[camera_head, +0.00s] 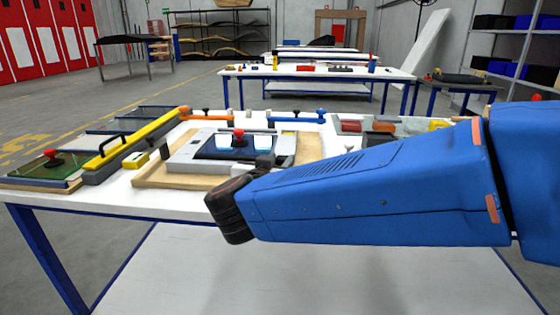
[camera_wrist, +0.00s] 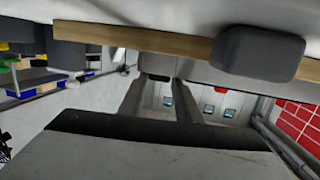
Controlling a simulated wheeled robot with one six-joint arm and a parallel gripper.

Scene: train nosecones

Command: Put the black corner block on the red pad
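My gripper (camera_wrist: 158,90) shows in the wrist view as two grey fingers with a clear gap between them, so it is open. A dark block (camera_wrist: 157,64) shows beyond the fingertips; I cannot tell whether they touch it. A larger dark rounded block (camera_wrist: 258,52) stands over a wooden edge to the right. I cannot tell which dark piece is the black corner block. In the head view my blue arm reaches in from the right, and its black wrist is in front of the fixture. A small flat red piece (camera_head: 350,126) lies at the table's back right; it may be the red pad.
A grey fixture (camera_head: 185,162) with a red knob (camera_head: 239,133) sits on a wooden board (camera_head: 150,177). A yellow-topped rail (camera_head: 135,140) and a green panel (camera_head: 38,170) are to its left. Orange (camera_head: 200,114) and blue (camera_head: 296,117) clamps stand behind. My arm hides the table's right front.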

